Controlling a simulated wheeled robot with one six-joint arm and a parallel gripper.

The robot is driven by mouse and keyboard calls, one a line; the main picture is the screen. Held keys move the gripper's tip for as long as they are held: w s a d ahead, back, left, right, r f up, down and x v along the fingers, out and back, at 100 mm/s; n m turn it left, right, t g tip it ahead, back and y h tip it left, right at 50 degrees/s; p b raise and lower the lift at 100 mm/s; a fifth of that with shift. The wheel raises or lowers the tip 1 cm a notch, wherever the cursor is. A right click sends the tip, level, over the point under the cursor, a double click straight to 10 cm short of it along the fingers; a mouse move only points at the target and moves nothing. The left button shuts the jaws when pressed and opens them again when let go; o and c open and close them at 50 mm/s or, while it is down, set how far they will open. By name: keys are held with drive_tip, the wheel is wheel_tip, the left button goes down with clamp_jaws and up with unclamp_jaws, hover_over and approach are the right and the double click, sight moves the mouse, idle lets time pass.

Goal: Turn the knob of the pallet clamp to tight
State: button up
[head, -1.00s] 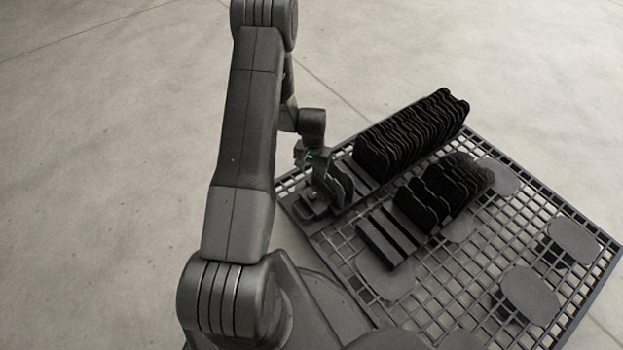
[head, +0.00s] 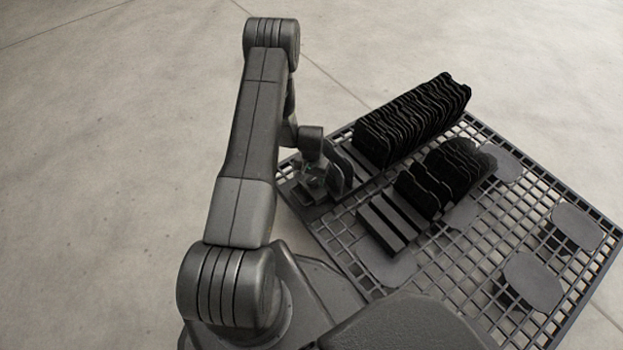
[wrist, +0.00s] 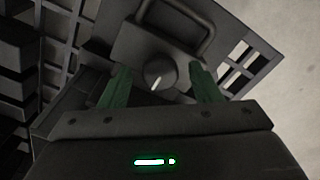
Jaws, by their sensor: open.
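The knob (wrist: 160,73) of the pallet clamp is a small dark round knob with a white mark. In the wrist view it lies between and just beyond the green fingers of my gripper (wrist: 160,84). The fingers are spread, one on each side, and nothing is held. I cannot tell whether they touch the knob. The clamp block (wrist: 125,47) has a U-shaped handle (wrist: 205,25) behind the knob. In the head view my gripper (head: 312,185) is at the pallet's left corner, and my wrist largely hides the clamp and knob.
The grid pallet (head: 540,185) carries a long row of black plates (head: 410,120) and a shorter row (head: 440,180). Flat bars (head: 385,222) lie in front of the shorter row. Flat round pads (head: 532,282) sit on the grid. The floor to the left is clear.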

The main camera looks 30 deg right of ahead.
drive_tip(key=c, duration=1)
drive_tip(key=shift+m, duration=0.3)
drive_tip(key=m+b, duration=0.2)
drive_tip(key=m, duration=0.1)
drive_tip(key=shift+f, duration=0.1)
drive_tip(key=m+b, duration=0.2)
drive_tip(key=m, duration=0.2)
drive_tip(key=shift+w+m, duration=0.1)
drive_tip(key=shift+m, duration=0.3)
drive_tip(key=m+b, duration=0.1)
drive_tip(key=m, duration=0.3)
drive_tip(key=shift+m, duration=0.3)
drive_tip(key=shift+m+b, duration=0.55)
drive_tip(key=shift+m, duration=1.55)
